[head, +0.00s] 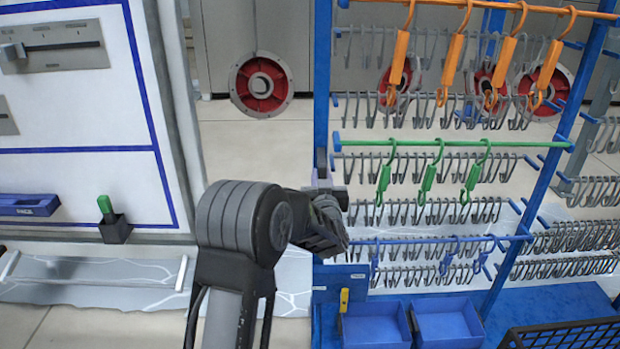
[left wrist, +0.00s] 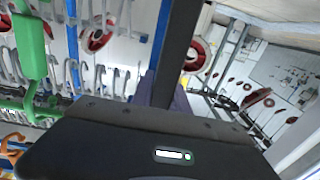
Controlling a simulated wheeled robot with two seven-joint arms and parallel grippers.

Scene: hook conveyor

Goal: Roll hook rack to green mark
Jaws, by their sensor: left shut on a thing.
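The hook rack (head: 322,75) is a tall blue frame filling the right half of the head view, with rows of grey hooks and orange, green and blue hooks on its bars. My left gripper (head: 323,180) is at its left upright, at about mid height, shut on a dark upright bar there (head: 321,158). In the left wrist view the dark bar (left wrist: 178,50) rises from between the purplish fingers (left wrist: 165,93), next to the blue post (left wrist: 160,35). My arm hides part of the lower left of the rack. My right gripper is out of view. I see no green mark on the floor.
Blue bins (head: 375,328) sit at the rack's base, and a black crate (head: 570,335) is at the lower right. A white panel (head: 85,110) with a blue outline stands at left. Red wheel-like discs (head: 262,84) are behind. Bare floor shows between panel and rack.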

